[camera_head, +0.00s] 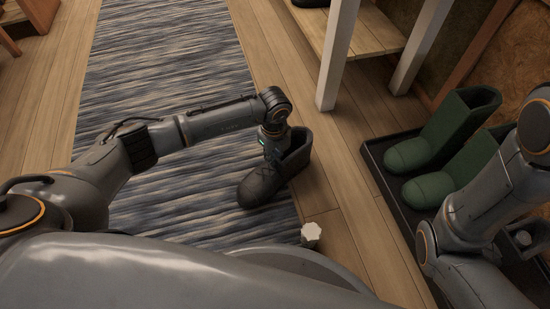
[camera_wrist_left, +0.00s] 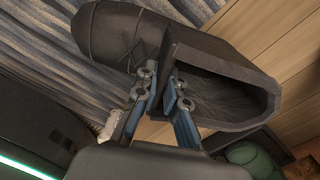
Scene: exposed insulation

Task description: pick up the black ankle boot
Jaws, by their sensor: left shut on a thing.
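The black ankle boot (camera_head: 262,187) is at the right edge of the striped rug in the head view, toe toward the lower left and opening toward the upper right. My left gripper (camera_head: 272,146) reaches it from above. In the left wrist view, the fingers of my left gripper (camera_wrist_left: 161,98) are closed on the upper rim of the boot (camera_wrist_left: 120,35), one finger appearing inside the opening. I cannot tell whether the sole touches the rug. My right arm shows at the right, but its gripper does not show clearly.
A pair of green boots (camera_head: 460,125) stands on a dark tray (camera_head: 377,165) at the right. A wooden bench (camera_head: 372,38) with white legs is at the top. A small pale object (camera_head: 311,232) is close to my base. The striped rug (camera_head: 165,60) is clear beyond my left arm.

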